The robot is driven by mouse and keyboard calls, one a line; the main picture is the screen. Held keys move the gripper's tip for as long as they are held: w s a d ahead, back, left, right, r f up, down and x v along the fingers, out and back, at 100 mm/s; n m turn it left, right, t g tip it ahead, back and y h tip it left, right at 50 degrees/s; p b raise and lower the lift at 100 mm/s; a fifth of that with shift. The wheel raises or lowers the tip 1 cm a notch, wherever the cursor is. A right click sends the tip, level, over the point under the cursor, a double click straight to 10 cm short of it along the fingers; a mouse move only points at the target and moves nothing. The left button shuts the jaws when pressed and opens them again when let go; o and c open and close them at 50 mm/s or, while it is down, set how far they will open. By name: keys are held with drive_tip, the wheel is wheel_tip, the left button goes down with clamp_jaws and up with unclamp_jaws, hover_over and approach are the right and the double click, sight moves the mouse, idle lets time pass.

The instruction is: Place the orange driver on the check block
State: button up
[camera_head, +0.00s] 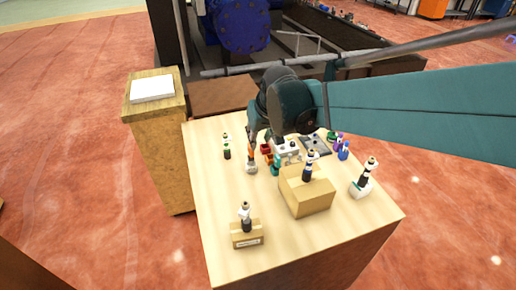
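An orange driver (251,158) with a grey-white lower end stands near the middle of the wooden table. My gripper (253,138) points down right above it, at its upper end. The fingers are small and partly hidden by my wrist, so I cannot tell if they are closed on the driver. No block is clearly marked as the check block. Candidates are a tan block with a label (247,240) at the front, a larger tan box (317,198) and a white block (355,189) at right, each bearing a dark-and-white item, and a bare white slab (153,88) on the wooden pedestal.
Left of the driver stands a dark-and-white item (227,151). Close on its right are red and teal pieces (269,158) and a white piece (287,150). Purple and blue items (341,148) stand farther right.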

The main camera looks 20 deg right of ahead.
drive_tip(key=s+a+r+t, duration=0.1)
drive_tip(key=s, duration=1.9)
drive_tip(key=shift+s+a+t, duration=0.35)
drive_tip(key=shift+t, duration=0.05)
wheel_tip(320, 180, down, 11)
drive_tip(key=b, duration=1.1)
drive_tip(key=shift+f, duration=0.1)
